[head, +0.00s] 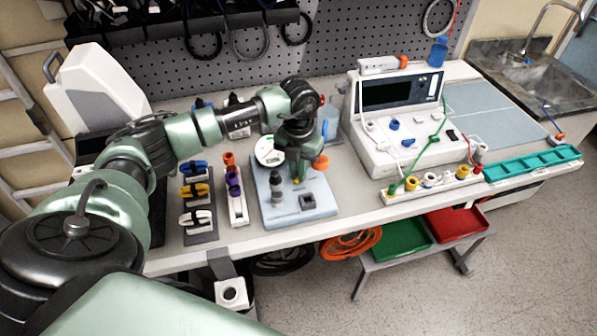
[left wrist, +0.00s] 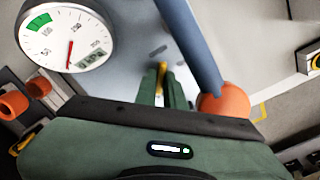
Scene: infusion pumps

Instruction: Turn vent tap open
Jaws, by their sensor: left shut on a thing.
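A light blue base plate (head: 328,199) lies on the bench, with a round white gauge (head: 267,152) above its back edge. The gauge also shows at upper left in the left wrist view (left wrist: 68,37), its red needle pointing low. My left gripper (head: 298,177) points down over the plate. In the left wrist view its green fingers (left wrist: 163,90) are shut on a narrow yellow piece (left wrist: 162,70), which looks like the tap's lever. Most of it is hidden between the fingers. An orange knob (head: 321,162) sits just right of the gripper. My right gripper is not in view.
A grey bottle-like fitting (head: 276,189) and a dark square socket (head: 307,201) are on the plate. Racks of coloured clips (head: 196,191) stand left. A white pump device (head: 392,155) stands right. Red (head: 457,223) and green (head: 402,240) trays sit below the bench edge.

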